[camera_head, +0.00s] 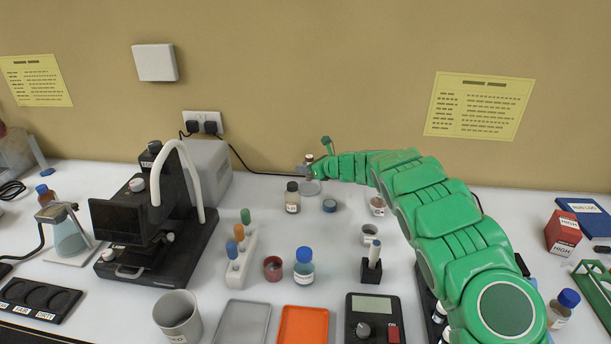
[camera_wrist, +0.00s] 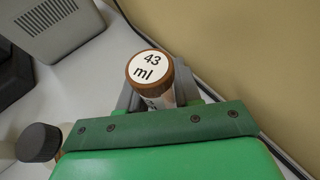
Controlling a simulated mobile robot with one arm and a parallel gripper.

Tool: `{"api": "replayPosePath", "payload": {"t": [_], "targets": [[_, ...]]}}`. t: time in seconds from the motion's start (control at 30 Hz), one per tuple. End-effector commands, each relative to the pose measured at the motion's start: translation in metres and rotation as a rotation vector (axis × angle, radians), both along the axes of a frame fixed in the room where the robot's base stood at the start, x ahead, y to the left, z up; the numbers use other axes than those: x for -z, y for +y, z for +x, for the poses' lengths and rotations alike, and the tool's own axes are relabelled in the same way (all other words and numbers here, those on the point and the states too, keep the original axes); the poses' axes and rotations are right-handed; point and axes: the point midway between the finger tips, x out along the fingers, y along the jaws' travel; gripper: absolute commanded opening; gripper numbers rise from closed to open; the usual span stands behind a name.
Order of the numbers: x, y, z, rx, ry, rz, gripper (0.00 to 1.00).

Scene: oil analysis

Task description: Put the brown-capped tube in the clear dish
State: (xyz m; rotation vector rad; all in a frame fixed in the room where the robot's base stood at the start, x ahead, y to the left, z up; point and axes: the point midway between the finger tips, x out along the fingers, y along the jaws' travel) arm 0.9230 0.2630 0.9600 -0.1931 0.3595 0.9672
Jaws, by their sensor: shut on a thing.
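The brown-capped tube (camera_wrist: 150,72) shows in the wrist view between the grey fingers of my gripper (camera_wrist: 155,92). Its cap top reads "43 ml", and most of its body is hidden behind the gripper's green edge. In the head view my gripper (camera_head: 310,171) is near the back wall, shut on the tube, with the brown cap (camera_head: 309,158) showing on top. A clear round dish (camera_head: 310,189) lies on the table just in front of and below the gripper in the picture. I cannot tell how high the tube is above the table.
A dark-capped bottle (camera_head: 292,199) stands beside the dish; its cap also shows in the wrist view (camera_wrist: 38,142). A blue round item (camera_head: 330,205) lies to the right. The black microscope-like device (camera_head: 150,230) stands left. My green arm covers the right-middle of the table.

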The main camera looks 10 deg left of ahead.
Motion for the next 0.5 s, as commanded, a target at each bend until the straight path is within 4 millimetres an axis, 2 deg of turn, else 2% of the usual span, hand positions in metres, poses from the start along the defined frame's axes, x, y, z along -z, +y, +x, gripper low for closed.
{"api": "replayPosePath", "payload": {"t": [0.23,0.5], "targets": [[0.031,0.002,0.001,-0.001,0.005,0.002,0.03],[0.033,0.001,0.001,-0.001,0.001,0.001,0.03]]}}
